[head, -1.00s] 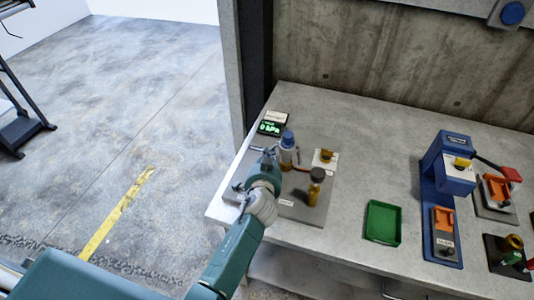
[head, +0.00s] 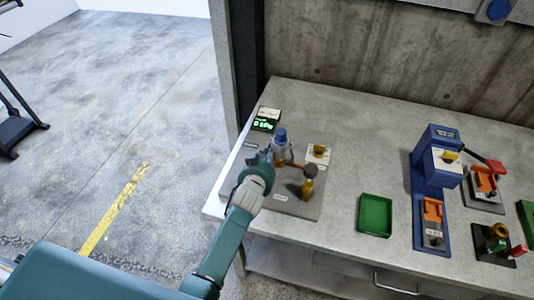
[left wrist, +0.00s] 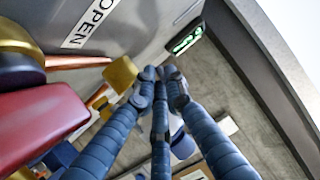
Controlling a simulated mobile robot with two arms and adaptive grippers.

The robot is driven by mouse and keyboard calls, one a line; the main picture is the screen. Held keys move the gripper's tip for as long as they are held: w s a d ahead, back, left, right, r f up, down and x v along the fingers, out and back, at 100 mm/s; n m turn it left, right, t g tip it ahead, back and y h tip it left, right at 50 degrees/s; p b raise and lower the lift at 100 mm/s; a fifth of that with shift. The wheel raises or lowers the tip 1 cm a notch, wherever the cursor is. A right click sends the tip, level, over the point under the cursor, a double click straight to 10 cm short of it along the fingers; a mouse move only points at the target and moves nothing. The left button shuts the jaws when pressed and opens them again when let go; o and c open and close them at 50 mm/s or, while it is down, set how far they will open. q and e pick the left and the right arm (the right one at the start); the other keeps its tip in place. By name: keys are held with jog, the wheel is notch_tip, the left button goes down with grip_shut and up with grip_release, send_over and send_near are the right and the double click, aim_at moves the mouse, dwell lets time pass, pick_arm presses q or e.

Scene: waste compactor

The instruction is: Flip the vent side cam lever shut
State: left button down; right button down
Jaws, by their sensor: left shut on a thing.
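A grey plate (head: 290,207) on the left of the bench carries a blue-capped fitting (head: 281,146), a yellow knob on a white base (head: 318,153) and a dark-capped brass cylinder (head: 308,184). My left gripper (head: 267,157) is at the plate's left part, just left of the blue-capped fitting. In the left wrist view its blue fingers (left wrist: 160,74) are closed together on something I cannot make out. A yellow block (left wrist: 121,74) shows just left of the fingertips, below an OPEN label (left wrist: 88,23). I cannot clearly pick out the cam lever. My right gripper is out of view.
A display (head: 265,122) reading 0 kPa stands behind the plate. A green tray (head: 376,215) and a blue press (head: 439,160) with a red-ended handle stand to the right. Bare bench lies between plate and tray.

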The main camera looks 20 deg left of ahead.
pick_arm(q)
jog(key=shift+s+d+f, duration=0.1)
jog(key=shift+f, duration=0.05)
jog(key=c, duration=1.8)
grip_release()
jog(key=shift+v, duration=4.05)
